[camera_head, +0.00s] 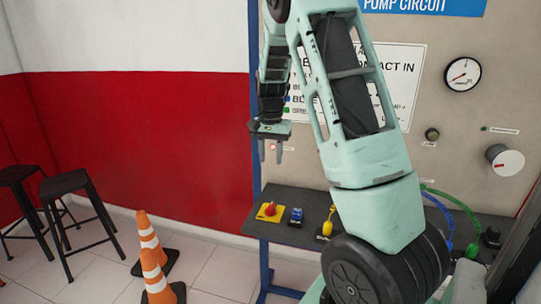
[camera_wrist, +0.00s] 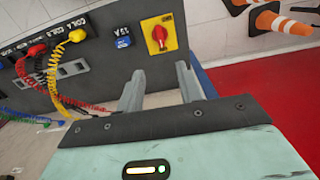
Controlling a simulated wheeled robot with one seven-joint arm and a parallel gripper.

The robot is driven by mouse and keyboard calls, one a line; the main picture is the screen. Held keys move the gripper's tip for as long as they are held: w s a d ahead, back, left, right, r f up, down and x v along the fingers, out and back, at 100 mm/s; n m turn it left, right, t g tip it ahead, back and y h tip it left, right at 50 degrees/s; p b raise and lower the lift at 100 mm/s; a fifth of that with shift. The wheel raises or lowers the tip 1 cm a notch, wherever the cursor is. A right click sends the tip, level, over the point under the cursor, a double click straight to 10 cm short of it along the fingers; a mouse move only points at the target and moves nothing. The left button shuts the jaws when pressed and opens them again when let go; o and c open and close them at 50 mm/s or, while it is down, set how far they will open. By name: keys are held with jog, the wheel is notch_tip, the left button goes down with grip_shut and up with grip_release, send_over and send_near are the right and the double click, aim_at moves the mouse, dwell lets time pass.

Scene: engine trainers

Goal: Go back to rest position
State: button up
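My gripper (camera_head: 270,151) hangs in the air with its two fingers pointing down, in front of the trainer panel's left edge and above the dark bench (camera_head: 252,217). In the wrist view my gripper (camera_wrist: 160,84) shows its two fingers spread apart with nothing between them. A red rotary switch on a yellow plate (camera_head: 270,212) sits on the bench below the fingers and also shows in the wrist view (camera_wrist: 159,34). My arm hides part of the panel and bench.
A blue block (camera_head: 296,215) and a yellow plug (camera_head: 327,228) are on the bench beside the switch. Coiled cables (camera_wrist: 58,75) attach to the bench. Traffic cones (camera_head: 150,245) and dark stools (camera_head: 75,205) stand at left. A gauge (camera_head: 462,74) is on the panel.

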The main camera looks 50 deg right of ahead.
dwell(0.3)
jog(key=s+a+r+n+y, duration=0.2)
jog(key=a+n, duration=0.8)
jog(key=a, duration=2)
jog(key=s+a+f+n, duration=0.1)
jog(key=s+a+n, duration=0.4)
jog(key=s, duration=0.5)
jog(key=s+a+f+n+h, duration=0.1)
jog(key=s+a+n, duration=0.5)
jog(key=s+a, duration=0.3)
jog(key=shift+s+a+n, duration=0.3)
jog(key=shift+s+a, duration=0.05)
jog(key=shift+s, duration=0.35)
jog(key=shift+d, duration=0.1)
